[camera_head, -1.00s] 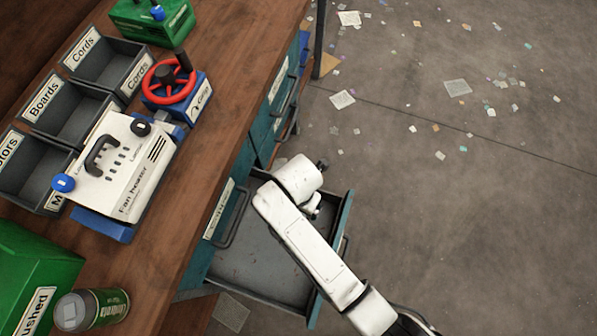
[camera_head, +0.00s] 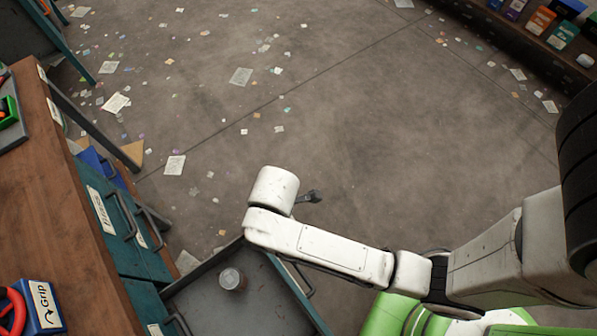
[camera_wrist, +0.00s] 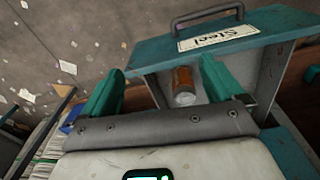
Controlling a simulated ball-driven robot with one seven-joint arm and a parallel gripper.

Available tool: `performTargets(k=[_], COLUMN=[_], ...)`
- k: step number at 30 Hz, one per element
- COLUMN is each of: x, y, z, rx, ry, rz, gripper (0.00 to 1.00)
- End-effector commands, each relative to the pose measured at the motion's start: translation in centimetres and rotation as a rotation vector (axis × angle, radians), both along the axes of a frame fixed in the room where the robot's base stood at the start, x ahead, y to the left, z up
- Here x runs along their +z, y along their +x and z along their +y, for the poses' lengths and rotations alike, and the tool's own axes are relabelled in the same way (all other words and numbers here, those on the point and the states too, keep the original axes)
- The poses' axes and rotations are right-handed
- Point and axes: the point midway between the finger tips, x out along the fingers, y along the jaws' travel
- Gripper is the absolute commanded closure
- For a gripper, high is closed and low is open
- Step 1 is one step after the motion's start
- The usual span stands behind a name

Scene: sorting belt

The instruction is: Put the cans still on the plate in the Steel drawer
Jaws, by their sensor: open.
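The open Steel drawer (camera_head: 260,311) sticks out from the bench in the head view. Its teal front with the Steel label shows in the wrist view (camera_wrist: 150,58). A brown-orange can (camera_head: 232,280) with a grey top is inside the drawer. The same can seems to show between my fingers in the wrist view (camera_wrist: 183,80). My gripper (camera_wrist: 161,70) is open, its two teal fingers apart. In the head view my gripper (camera_head: 309,197) shows small beyond the drawer's outer end, mostly hidden by my wrist.
The wooden bench top (camera_head: 70,210) is on the left, with a red handwheel (camera_head: 12,308) and a blue Grip box (camera_head: 40,305). The floor is open, with scattered paper. A shelf of small boxes is at top right.

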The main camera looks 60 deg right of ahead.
Motion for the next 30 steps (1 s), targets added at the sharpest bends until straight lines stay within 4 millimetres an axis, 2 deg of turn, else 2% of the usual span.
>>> performTargets(k=[1, 6, 9, 12, 17, 30], x=[0.8, 3.5, 4.8, 5.6, 6.0, 6.4], y=[-1.3, -5.3, -7.0, -8.2, -8.7, -8.7], z=[-2.0, -6.7, -8.4, -9.3, -9.7, -9.7], rx=[-0.174, -0.704, -0.925, -1.063, -1.138, -1.135], ry=[0.005, 0.022, 0.031, 0.037, 0.04, 0.04], rz=[-0.004, -0.018, -0.026, -0.032, -0.035, -0.035], gripper=[0.05, 0.05, 0.05, 0.05, 0.05, 0.05])
